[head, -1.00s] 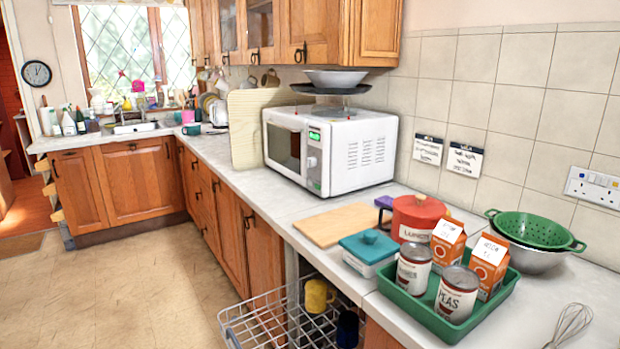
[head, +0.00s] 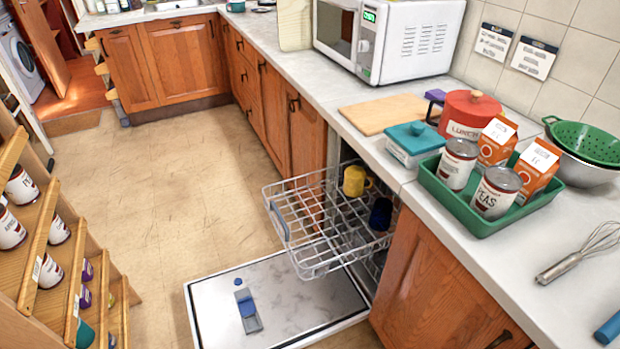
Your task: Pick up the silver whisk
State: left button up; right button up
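The silver whisk (head: 582,251) lies on the pale worktop at the right, in front of the colander. Its wire head points to the back right and its grey handle to the front left. Neither of my grippers is in the head view.
A green tray (head: 463,212) with cans and cartons stands left of the whisk. A green colander (head: 588,143) in a metal bowl is behind it. A blue object (head: 608,329) lies at the right edge. The dishwasher door (head: 285,305) is down, its rack (head: 312,228) pulled out.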

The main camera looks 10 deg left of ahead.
aim_at(553, 271)
jog(key=z, duration=1.45)
